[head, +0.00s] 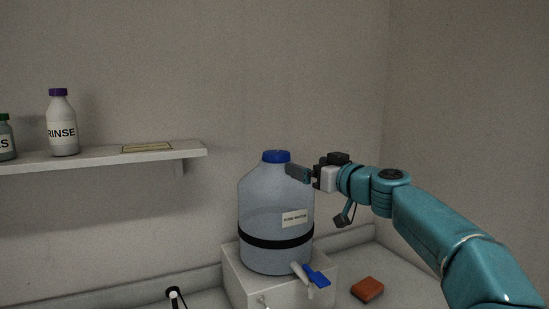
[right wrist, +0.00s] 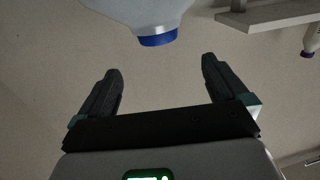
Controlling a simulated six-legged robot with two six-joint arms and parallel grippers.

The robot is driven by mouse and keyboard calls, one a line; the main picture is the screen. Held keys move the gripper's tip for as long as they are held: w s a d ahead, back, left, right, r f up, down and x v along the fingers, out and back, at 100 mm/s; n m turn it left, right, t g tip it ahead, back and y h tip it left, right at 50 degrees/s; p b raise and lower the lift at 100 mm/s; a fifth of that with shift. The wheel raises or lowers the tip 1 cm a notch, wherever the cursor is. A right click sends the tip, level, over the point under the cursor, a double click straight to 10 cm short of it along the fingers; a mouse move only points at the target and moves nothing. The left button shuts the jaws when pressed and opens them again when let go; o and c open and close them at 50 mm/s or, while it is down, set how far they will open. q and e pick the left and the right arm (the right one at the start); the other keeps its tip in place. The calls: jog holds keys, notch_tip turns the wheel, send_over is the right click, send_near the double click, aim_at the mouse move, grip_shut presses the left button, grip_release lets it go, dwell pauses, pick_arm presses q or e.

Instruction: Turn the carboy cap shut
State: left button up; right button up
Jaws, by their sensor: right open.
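The carboy (head: 268,205) is a large translucent bottle with a dark band and a label, standing upright on a white box. Its blue cap (head: 276,156) sits on the neck; how tight it is cannot be told. My right gripper (head: 298,174) is just right of the cap, by the carboy's shoulder. In the right wrist view the gripper (right wrist: 160,82) is open and empty, its fingers apart. The blue cap (right wrist: 158,37) shows beyond the fingertips, roughly between them and not touched. The left gripper is not in view.
A white box (head: 240,276) bears the carboy, whose spigot has a blue lever (head: 318,276). A red-brown block (head: 367,289) lies on the counter to the right. A wall shelf (head: 110,158) at left holds a RINSE bottle (head: 62,125) and another bottle.

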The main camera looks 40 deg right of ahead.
aim_at(281, 154)
jog(key=w+p, duration=0.2)
jog(key=w, duration=0.2)
jog(key=w+d+p, duration=0.1)
jog(key=w+p, duration=0.2)
jog(key=w+d+r+p, duration=0.1)
jog(key=w+p, duration=0.2)
jog(key=w, duration=0.1)
jog(key=shift+w+d, duration=0.2)
jog(key=shift+w, duration=0.15)
jog(key=shift+w+d+f+p, duration=0.15)
jog(key=shift+w+p, duration=0.1)
jog(key=shift+p, duration=0.15)
jog(key=shift+w+f, duration=0.1)
jog(key=shift+w, duration=0.3)
jog(key=shift+w+f, duration=0.15)
jog(key=shift+w, duration=0.3)
jog(key=shift+s, duration=0.3)
jog(key=c, duration=0.9)
